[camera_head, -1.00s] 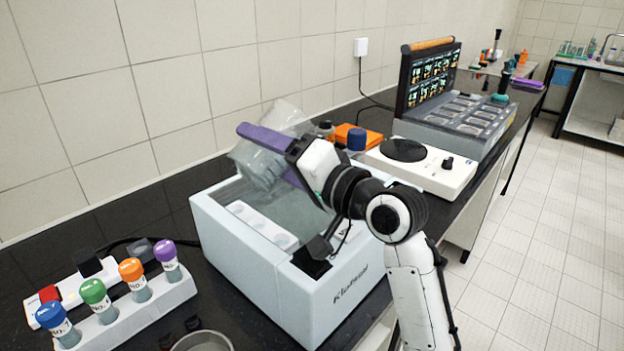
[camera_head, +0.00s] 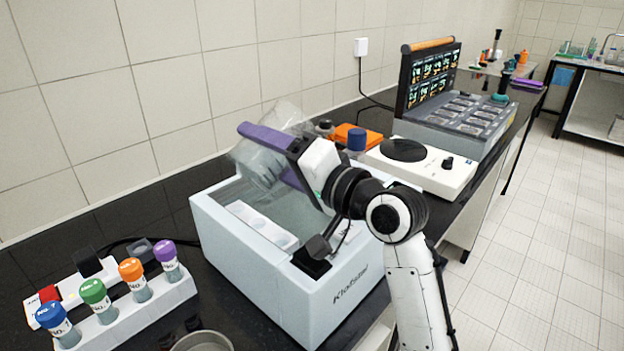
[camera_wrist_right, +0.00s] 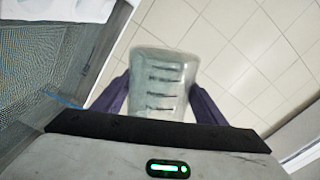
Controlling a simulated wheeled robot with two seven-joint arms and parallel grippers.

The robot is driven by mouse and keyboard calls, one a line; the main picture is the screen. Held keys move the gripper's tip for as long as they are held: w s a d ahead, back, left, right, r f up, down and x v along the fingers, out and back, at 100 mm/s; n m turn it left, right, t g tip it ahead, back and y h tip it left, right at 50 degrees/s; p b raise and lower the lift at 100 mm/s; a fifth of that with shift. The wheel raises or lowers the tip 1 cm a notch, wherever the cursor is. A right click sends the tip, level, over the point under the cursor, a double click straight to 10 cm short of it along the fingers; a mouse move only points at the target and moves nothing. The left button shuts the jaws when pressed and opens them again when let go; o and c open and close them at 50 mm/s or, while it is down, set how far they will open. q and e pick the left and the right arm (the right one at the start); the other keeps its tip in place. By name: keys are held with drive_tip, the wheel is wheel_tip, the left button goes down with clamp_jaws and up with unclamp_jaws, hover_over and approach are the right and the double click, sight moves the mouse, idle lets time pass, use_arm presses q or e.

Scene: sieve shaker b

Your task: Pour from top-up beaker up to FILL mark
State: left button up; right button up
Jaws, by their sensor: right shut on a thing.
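My right gripper (camera_head: 278,158) has purple fingers and is shut on a clear beaker (camera_head: 262,160). It holds the beaker tilted over the open basin of the white water bath (camera_head: 330,296). In the right wrist view the beaker (camera_wrist_right: 160,85) sits between the purple fingers, with dark graduation lines on its wall. The bath holds greyish water (camera_head: 300,215) and a white rack (camera_head: 262,224) stands in it. A FILL mark cannot be made out. My left gripper is not in view.
Capped tubes in a white rack (camera_head: 130,312) stand at the front left, next to a metal bowl (camera_head: 203,342). A white hotplate device (camera_head: 425,170), an orange box (camera_head: 362,138) and a blue-capped bottle (camera_head: 357,140) stand behind the bath. A tiled wall runs along the back.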

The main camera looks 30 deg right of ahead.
drive_tip(key=shift+d+m, duration=0.1)
drive_tip(key=shift+m, duration=0.7)
idle(2.0)
drive_tip(key=shift+w+d+f+m, duration=0.15)
drive_tip(key=shift+w+d+m, duration=0.1)
drive_tip(key=shift+d+m, duration=0.4)
idle(1.7)
drive_tip(key=shift+a, duration=0.1)
